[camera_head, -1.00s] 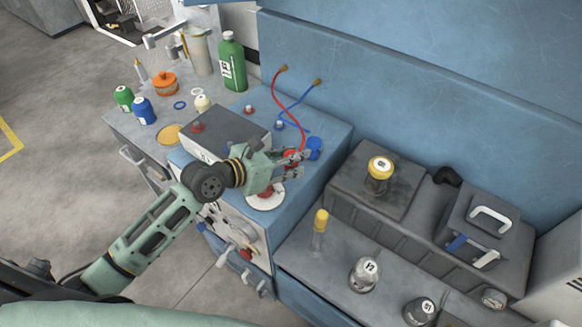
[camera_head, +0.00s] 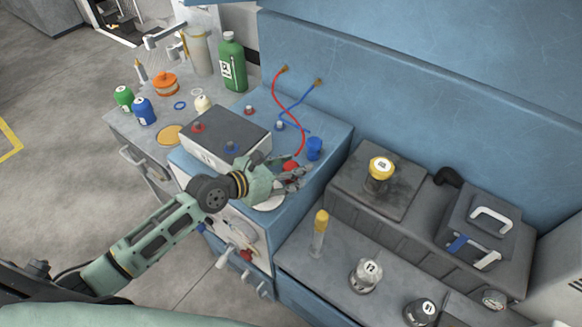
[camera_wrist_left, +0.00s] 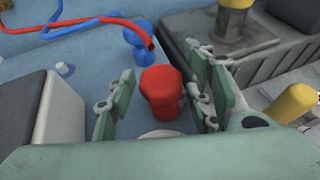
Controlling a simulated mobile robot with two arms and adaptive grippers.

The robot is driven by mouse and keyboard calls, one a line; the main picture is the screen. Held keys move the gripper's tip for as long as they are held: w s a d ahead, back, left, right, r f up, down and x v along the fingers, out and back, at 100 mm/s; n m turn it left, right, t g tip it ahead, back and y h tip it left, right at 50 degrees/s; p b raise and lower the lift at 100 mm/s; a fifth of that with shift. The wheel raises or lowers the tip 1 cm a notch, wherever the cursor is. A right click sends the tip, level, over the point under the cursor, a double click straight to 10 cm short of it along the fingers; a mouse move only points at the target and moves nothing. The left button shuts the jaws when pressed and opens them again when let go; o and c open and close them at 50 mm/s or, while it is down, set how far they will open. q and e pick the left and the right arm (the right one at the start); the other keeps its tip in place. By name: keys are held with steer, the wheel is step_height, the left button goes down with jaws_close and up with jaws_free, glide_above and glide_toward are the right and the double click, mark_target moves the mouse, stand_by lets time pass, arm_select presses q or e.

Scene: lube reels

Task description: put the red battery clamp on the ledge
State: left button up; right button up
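The red battery clamp (camera_head: 290,165) is on the blue cabinet top, at the lower end of a red cable. In the left wrist view the red clamp (camera_wrist_left: 160,92) is upright between my left gripper's fingers, with a visible gap on each side. My left gripper (camera_head: 293,182) is open over the cabinet top, and its fingers also show in the left wrist view (camera_wrist_left: 162,100). The gripper hides part of the clamp and of the white disc (camera_head: 270,204) below it. I cannot tell which surface is the ledge. My right gripper is not in view.
A blue clamp (camera_head: 314,148) stands just behind the red one, near a blue cable (camera_head: 297,108). A grey-topped battery (camera_head: 225,132) is left of the gripper. A yellow-capped tube (camera_head: 320,230) and a grey box (camera_head: 375,180) are to the right.

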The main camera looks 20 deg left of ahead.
arm_select(q)
steer(key=shift+r, duration=0.1)
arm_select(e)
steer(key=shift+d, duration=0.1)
arm_select(q)
steer(key=shift+s+a, duration=0.1)
steer(key=shift+s, duration=0.1)
steer(key=v, duration=1)
steer(key=shift+s+a+r+b, duration=0.1)
steer(key=shift+s+r+b, duration=0.15)
steer(key=shift+b, duration=0.15)
steer(key=shift+s+a+r, duration=0.25)
steer(key=shift+s, duration=0.1)
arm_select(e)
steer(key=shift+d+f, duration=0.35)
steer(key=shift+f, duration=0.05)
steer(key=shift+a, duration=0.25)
arm_select(q)
steer(key=shift+f, duration=0.1)
